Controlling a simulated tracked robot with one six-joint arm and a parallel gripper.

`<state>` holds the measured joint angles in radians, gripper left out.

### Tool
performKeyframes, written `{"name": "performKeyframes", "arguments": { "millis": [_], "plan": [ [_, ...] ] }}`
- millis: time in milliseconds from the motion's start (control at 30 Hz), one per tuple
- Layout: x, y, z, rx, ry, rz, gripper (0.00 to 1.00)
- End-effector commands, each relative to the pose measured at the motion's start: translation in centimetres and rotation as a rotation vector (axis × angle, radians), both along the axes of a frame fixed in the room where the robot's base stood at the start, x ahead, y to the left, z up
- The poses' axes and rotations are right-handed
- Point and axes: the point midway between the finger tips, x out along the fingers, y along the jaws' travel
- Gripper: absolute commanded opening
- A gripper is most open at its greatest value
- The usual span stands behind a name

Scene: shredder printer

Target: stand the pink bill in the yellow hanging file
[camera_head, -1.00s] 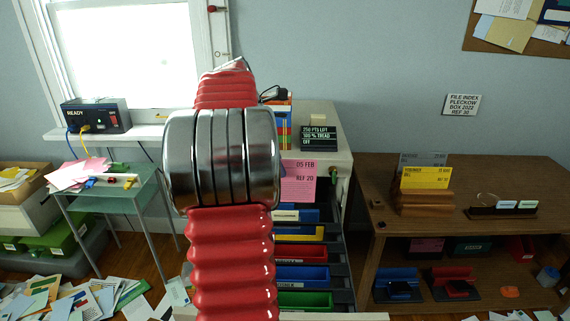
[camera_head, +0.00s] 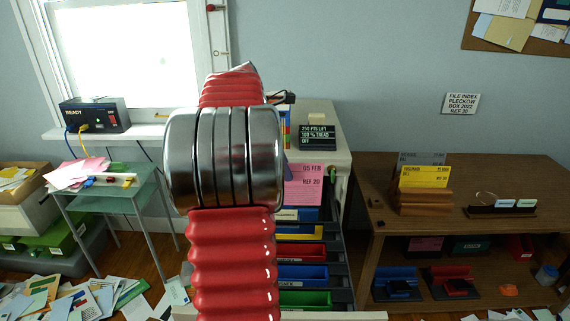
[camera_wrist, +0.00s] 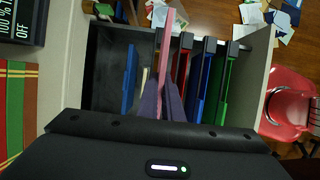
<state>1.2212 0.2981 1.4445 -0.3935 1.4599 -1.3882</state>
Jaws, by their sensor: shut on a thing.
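The pink bill (camera_head: 303,185) stands upright above the open file drawer, its printed face toward the head camera. In the wrist view it shows edge-on as a thin pink strip (camera_wrist: 170,45). My gripper (camera_wrist: 162,100) is shut on it, with a purple-grey finger on each side. In the wrist view the bill and fingers cover most of the yellow file's place. I cannot tell whether the bill's lower edge is inside the file.
The drawer also holds blue (camera_wrist: 129,80), red (camera_wrist: 181,80), another blue (camera_wrist: 204,80) and green (camera_wrist: 224,85) files, close together. A dark sign (camera_head: 318,137) stands on the cabinet top. A brown desk (camera_head: 480,180) is at right; a green side table (camera_head: 110,198) is at left.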

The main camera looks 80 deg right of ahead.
Motion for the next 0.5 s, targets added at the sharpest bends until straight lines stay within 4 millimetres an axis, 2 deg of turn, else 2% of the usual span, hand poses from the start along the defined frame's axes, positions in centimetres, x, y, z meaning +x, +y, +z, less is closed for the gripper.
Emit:
{"name": "performKeyframes", "arguments": {
  "millis": [167,300,500],
  "plan": [
    [-0.4,0.4,-4.6,0.007,0.003,0.007,0.00],
    [-0.5,0.6,-9.1,0.008,0.003,0.010,0.00],
    [-0.4,0.6,-14.0,0.004,0.001,0.010,0.00]
  ]
}}
